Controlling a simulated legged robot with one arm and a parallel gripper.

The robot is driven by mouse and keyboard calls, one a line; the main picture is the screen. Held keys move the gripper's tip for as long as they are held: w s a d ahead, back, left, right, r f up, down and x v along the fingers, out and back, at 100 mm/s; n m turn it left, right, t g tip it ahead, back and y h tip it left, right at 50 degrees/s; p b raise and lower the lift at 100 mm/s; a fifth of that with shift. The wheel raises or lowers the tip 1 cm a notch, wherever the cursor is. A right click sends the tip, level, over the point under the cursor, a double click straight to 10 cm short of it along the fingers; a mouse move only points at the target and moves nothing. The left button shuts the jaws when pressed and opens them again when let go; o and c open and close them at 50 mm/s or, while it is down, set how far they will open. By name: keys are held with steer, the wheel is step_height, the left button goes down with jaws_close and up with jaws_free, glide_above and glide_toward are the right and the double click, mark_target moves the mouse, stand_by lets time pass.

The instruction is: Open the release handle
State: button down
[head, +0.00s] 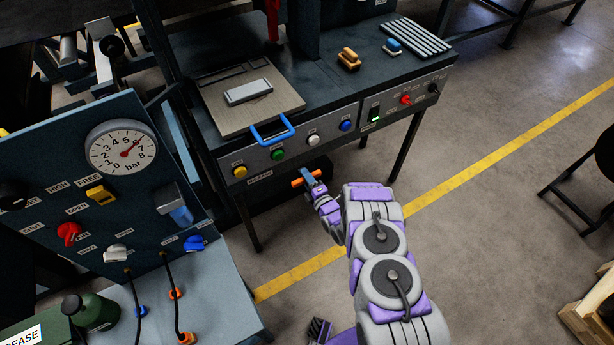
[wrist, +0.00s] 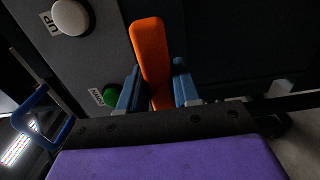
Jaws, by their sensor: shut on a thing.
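The release handle is an orange bar (head: 297,183) below the press's front panel, under the row of buttons. In the wrist view the orange handle (wrist: 151,45) stands upright between my two blue fingers. My gripper (head: 307,176) is shut on it, with a finger on each side; the handle sticks out past the fingertips. The handle's lower end and mount are hidden by the gripper in the wrist view.
Above the gripper are a blue pull handle (head: 273,134) on a plate (head: 235,112) and yellow, green, white and blue buttons (head: 345,125). A gauge panel (head: 125,190) stands at left. Table legs flank the handle.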

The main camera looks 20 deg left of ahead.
steer(key=shift+s+f, duration=0.15)
steer(key=shift+f, duration=0.1)
steer(key=c, duration=1.2)
jaws_free()
steer(key=o, duration=0.3)
steer(key=shift+a, duration=0.15)
steer(key=shift+r, duration=0.1)
steer(key=shift+d, duration=0.3)
steer(key=p+v, duration=0.5)
steer(key=v, duration=1.1)
steer(key=shift+s+d, duration=0.15)
steer(key=shift+s, duration=0.2)
